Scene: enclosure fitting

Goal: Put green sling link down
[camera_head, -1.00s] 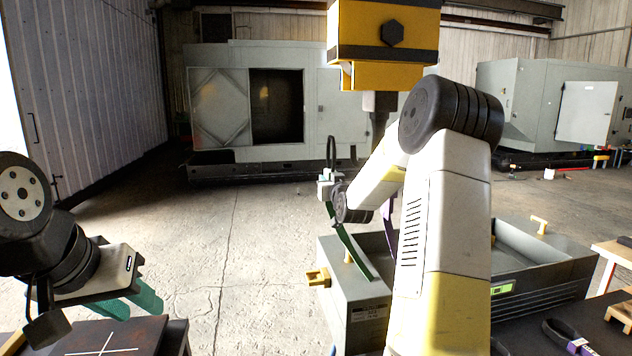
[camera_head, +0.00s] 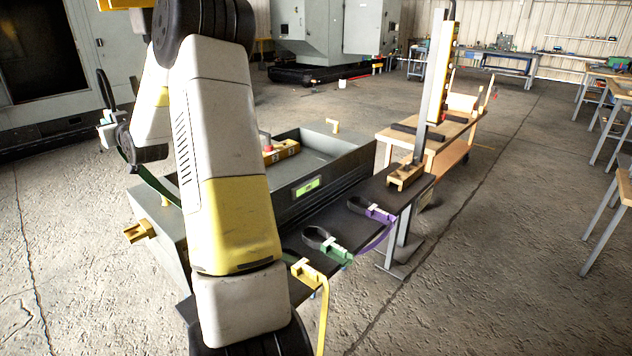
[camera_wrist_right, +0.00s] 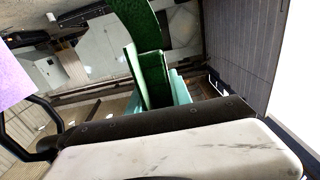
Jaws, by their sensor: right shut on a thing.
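A green sling link (camera_head: 150,180) hangs as a curved strap beside my right wrist, over the near left part of the grey enclosure. In the right wrist view the green strap (camera_wrist_right: 150,75) runs up from between the teal fingers of my right gripper (camera_wrist_right: 175,88), which is shut on it. In the head view my right arm hides most of the fingers. Another green link (camera_head: 338,253) with a black loop lies on the dark bench, between a purple link (camera_head: 372,211) and a yellow link (camera_head: 309,273). My left gripper is out of view.
Open floor lies right.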

